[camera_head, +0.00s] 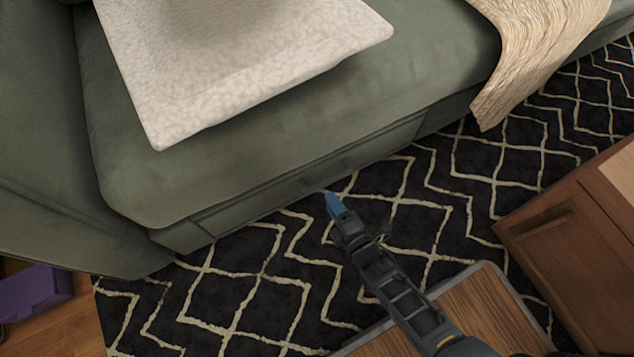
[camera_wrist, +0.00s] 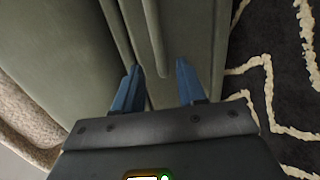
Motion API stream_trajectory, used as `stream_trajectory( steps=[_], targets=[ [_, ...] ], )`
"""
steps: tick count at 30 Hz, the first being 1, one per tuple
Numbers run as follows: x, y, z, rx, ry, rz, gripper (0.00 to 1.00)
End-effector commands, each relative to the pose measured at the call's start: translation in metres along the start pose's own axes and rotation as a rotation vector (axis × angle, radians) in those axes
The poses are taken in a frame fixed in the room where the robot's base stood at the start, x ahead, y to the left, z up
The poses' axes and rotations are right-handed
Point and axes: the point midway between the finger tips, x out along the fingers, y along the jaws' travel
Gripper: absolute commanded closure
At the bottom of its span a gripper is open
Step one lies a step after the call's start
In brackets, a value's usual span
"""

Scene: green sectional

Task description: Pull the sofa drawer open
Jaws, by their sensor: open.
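The green sofa (camera_head: 420,60) stands across the upper part of the head view. Its drawer front (camera_head: 265,200) is in the low base below the seat and looks flush with the base. A raised green handle (camera_wrist: 152,42) on the drawer front shows in the wrist view, running lengthwise between the lines of the two fingers. My gripper (camera_head: 333,203) is close to the drawer front, near its middle. In the wrist view my gripper (camera_wrist: 158,68) is open, with its blue fingers on either side of the handle's near end. I cannot tell whether they touch it.
A black-and-cream patterned rug (camera_head: 250,290) covers the floor before the sofa. A wooden surface with a grey rim (camera_head: 480,300) lies under my arm. A brown wooden cabinet (camera_head: 570,250) stands at right. A purple object (camera_head: 35,290) is at lower left. A cream throw (camera_head: 540,50) hangs over the sofa edge.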

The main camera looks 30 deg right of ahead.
Motion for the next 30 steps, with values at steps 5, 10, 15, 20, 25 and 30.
stream_trajectory(
  steps=[5, 10, 15, 20, 25, 30],
  targets=[
    [0.017, -0.002, 0.001, -0.009, 0.001, 0.003, 0.6],
    [0.045, -0.004, 0.001, -0.008, 0.001, 0.003, 0.6],
    [0.066, -0.003, 0.001, -0.007, 0.001, 0.001, 0.6],
    [0.077, -0.001, 0.001, -0.006, 0.0, 0.001, 0.6],
    [0.078, 0.0, 0.001, -0.005, 0.0, 0.0, 0.6],
    [0.078, 0.0, 0.001, -0.005, 0.0, 0.0, 0.64]
  ],
)
